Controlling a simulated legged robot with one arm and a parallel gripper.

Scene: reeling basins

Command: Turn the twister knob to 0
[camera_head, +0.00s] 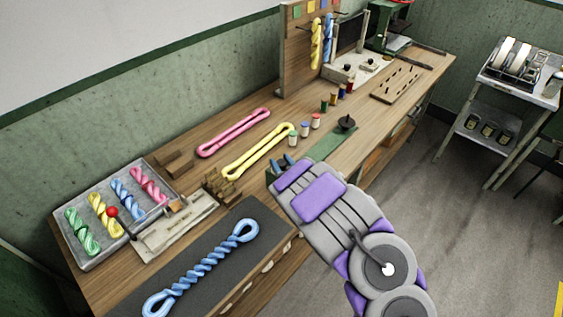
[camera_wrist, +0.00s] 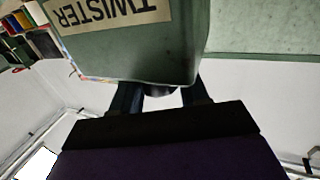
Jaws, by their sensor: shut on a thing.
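The twister is a green machine on the bench; its box (camera_wrist: 140,50) fills the top of the wrist view, with an upside-down "TWISTER" label (camera_wrist: 105,10). In the head view its green base (camera_head: 328,144) shows beyond my gripper. My gripper (camera_head: 283,163) reaches the near end of it. In the wrist view the two dark fingers of my gripper (camera_wrist: 161,96) stand at the box's lower edge, shut on a dark piece, the twister knob (camera_wrist: 160,91). Most of the knob is hidden, and no dial mark or number can be read.
A blue twisted skein (camera_head: 205,268) lies on a dark mat in front. Yellow (camera_head: 257,152) and pink (camera_head: 233,132) skeins lie behind the gripper. A tray (camera_head: 85,265) of small twisted skeins stands at left. Thread spools (camera_head: 316,121) stand near the twister.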

